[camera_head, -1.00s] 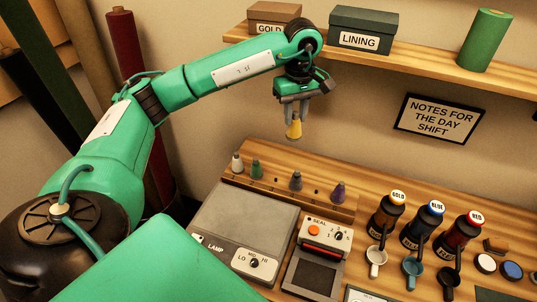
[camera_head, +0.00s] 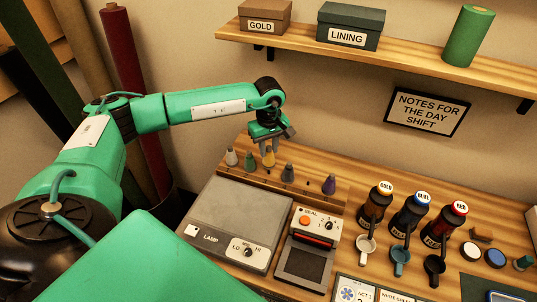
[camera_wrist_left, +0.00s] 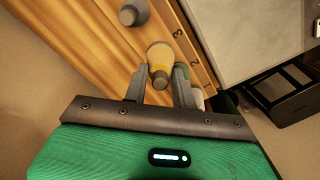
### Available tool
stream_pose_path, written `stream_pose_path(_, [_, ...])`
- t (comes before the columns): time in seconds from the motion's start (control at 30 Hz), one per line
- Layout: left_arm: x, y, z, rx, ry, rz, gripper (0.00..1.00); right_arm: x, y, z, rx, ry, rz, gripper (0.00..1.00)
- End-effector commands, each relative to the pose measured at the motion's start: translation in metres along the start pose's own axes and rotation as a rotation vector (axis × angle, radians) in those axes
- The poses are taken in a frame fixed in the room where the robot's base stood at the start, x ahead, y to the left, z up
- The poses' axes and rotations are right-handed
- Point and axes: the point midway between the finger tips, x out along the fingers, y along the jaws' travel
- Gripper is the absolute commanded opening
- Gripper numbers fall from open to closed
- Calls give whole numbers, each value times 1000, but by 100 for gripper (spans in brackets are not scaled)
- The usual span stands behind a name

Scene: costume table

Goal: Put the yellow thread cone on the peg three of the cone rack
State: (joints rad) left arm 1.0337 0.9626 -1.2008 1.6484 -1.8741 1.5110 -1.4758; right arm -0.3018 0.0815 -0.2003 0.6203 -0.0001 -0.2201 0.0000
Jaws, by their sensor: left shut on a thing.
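The yellow thread cone (camera_head: 268,157) is between the fingers of my left gripper (camera_head: 269,146), which is shut on it. It is upright over the third place of the cone rack (camera_head: 262,184), between the green cone (camera_head: 249,161) and the grey cone (camera_head: 288,172). Its base looks a little higher than its neighbours' bases; the peg under it is hidden. In the left wrist view the yellow cone (camera_wrist_left: 160,57) shows ahead of the fingers, over the rack's wooden top. My right gripper is not in view.
A white cone (camera_head: 231,156) and a purple cone (camera_head: 329,184) stand on the rack. A grey lamp box (camera_head: 235,220) and a sealer (camera_head: 312,240) are in front. Several bottles stand right. A shelf (camera_head: 400,60) hangs above.

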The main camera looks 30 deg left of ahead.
Motion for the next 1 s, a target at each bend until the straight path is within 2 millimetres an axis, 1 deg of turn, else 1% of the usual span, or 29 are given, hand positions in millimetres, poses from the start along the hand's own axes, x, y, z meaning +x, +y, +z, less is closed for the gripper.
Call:
stream_pose_path(0.17, [14,-1,0,0,-1,-3,5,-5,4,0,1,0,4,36])
stream_pose_path(0.3, [36,-1,0,-1,-1,-3,5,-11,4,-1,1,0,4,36])
stream_pose_path(0.4, [45,0,0,-1,0,-1,5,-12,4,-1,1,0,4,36])
stream_pose_path(0.6, [45,0,0,-1,0,0,5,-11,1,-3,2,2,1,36])
stream_pose_path(0.73, [50,0,0,-1,0,0,5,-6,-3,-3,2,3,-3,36])
stream_pose_path(0.77, [48,0,0,-1,0,0,31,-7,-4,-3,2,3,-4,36])
stream_pose_path(0.83, [48,0,0,-1,0,0,44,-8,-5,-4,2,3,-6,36])
stream_pose_path(0.87, [48,0,0,-1,0,0,49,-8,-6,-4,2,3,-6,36])
stream_pose_path(1.0, [47,0,0,-1,0,-1,49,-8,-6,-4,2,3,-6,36])
